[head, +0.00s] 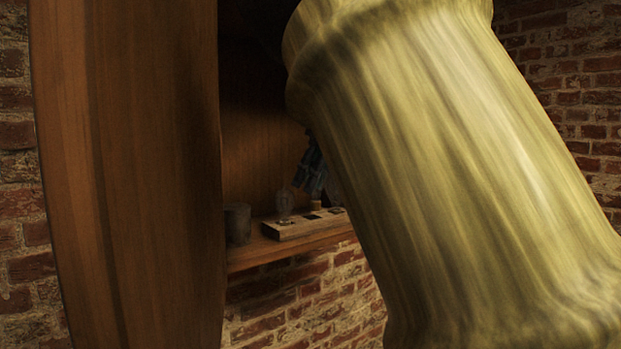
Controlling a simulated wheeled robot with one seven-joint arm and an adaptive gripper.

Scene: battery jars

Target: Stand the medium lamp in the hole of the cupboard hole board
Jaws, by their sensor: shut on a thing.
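The cupboard hole board (285,232) is a pale wooden block on the cupboard shelf, with dark square spots along its top. A clear glass lamp (284,204) stands upright at its left end. My gripper (315,188) is dark, points down and is above the middle of the board. It is shut on a lamp whose small tan lower part (316,204) shows below the fingers, close over the board top. I take this for the medium lamp, but its size is hard to tell. Whether it touches the board is unclear. My arm hides the board's right end.
A grey cylindrical jar (237,223) stands on the shelf left of the board. The open wooden cupboard door (130,180) fills the left side. The shelf edge (255,259) runs in front of the board, with brick wall (300,300) below.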

